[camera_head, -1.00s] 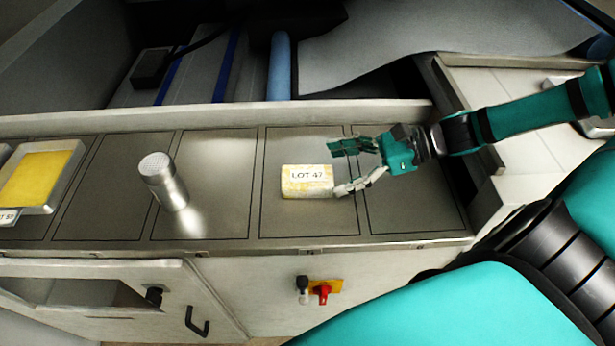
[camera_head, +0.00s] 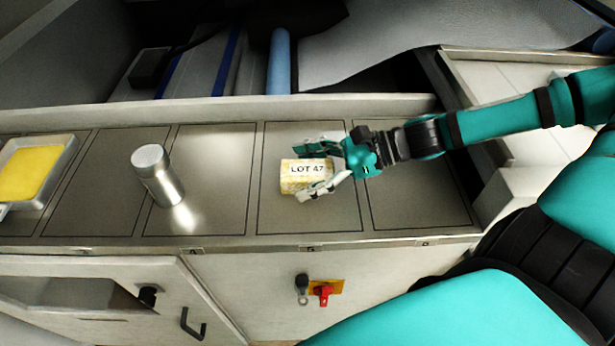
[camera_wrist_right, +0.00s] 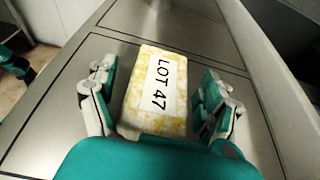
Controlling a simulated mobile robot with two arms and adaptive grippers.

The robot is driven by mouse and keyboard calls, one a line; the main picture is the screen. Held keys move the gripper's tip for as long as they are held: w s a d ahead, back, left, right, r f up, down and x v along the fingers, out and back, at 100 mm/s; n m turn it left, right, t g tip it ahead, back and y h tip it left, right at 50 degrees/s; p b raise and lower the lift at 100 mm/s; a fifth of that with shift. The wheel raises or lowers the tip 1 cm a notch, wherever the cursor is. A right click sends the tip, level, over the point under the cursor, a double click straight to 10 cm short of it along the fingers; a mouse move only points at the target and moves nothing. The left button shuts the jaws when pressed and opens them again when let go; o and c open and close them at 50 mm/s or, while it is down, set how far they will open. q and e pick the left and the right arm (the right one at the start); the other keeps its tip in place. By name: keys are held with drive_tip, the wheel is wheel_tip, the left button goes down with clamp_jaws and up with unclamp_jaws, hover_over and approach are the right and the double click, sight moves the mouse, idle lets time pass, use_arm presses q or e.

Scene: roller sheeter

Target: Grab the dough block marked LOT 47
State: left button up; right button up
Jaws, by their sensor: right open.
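The dough block marked LOT 47 (camera_head: 300,180) is a pale yellow, mottled block with a white label on top. It lies on the steel counter inside a marked rectangle. It also shows in the right wrist view (camera_wrist_right: 157,105), between the two fingers. My right gripper (camera_head: 318,172) is open, with one finger on each side of the block. In the right wrist view, gaps show between the block and both fingers (camera_wrist_right: 158,108). My left gripper is not in view.
A metal shaker (camera_head: 158,176) stands on the counter left of the block. A tray with a yellow slab (camera_head: 62,152) sits at the far left. A raised ledge (camera_head: 215,110) runs along the counter's back. A red switch (camera_head: 323,292) is on the front panel.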

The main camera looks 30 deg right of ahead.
drive_tip(key=c, duration=1.4)
drive_tip(key=shift+r, duration=0.15)
drive_tip(key=shift+c, duration=0.4)
